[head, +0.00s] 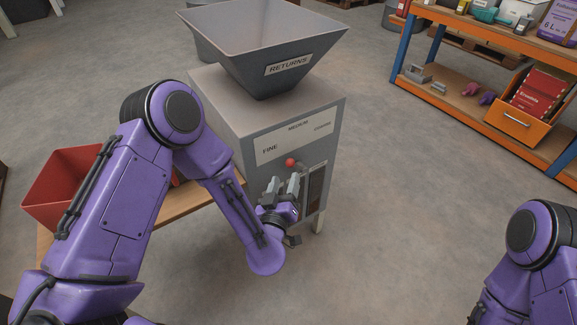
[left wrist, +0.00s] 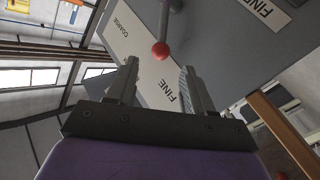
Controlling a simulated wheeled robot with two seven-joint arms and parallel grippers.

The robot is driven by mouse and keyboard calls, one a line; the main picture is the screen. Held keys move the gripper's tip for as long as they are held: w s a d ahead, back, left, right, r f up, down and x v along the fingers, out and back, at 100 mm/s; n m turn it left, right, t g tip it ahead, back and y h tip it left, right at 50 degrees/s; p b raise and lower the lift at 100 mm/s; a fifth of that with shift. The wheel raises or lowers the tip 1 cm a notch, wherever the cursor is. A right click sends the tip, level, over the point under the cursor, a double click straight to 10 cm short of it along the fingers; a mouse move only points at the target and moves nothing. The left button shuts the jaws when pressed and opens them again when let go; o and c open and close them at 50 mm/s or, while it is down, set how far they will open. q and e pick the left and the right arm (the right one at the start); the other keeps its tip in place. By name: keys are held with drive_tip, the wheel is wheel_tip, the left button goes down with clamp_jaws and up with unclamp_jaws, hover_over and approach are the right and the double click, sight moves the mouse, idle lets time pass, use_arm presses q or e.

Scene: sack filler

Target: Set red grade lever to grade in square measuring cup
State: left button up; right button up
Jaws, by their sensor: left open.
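The red ball knob of the grade lever (head: 290,162) sticks out from the front of the grey filler machine (head: 225,105), below a white label plate (head: 268,151) reading FINE, MEDIUM and COARSE. My left gripper (head: 282,185) is open and empty, just in front of and below the knob. In the left wrist view the knob (left wrist: 160,50) sits just beyond the fingertips, in line with the gap between them, with its grey rod behind it. No contact shows. I cannot pick out a square measuring cup. My right gripper is out of view.
A grey hopper marked RETURNS (head: 265,40) tops the machine. A red bin (head: 65,188) and wooden bench (head: 185,200) stand to its left. An orange-and-blue shelf (head: 470,105) with containers is at the back right. The floor between is open.

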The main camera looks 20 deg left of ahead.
sight(289, 166)
use_arm(q)
drive_tip(key=w, duration=0.5)
drive_tip(key=shift+w+a, duration=0.3)
drive_tip(key=shift+a, duration=0.05)
clamp_jaws()
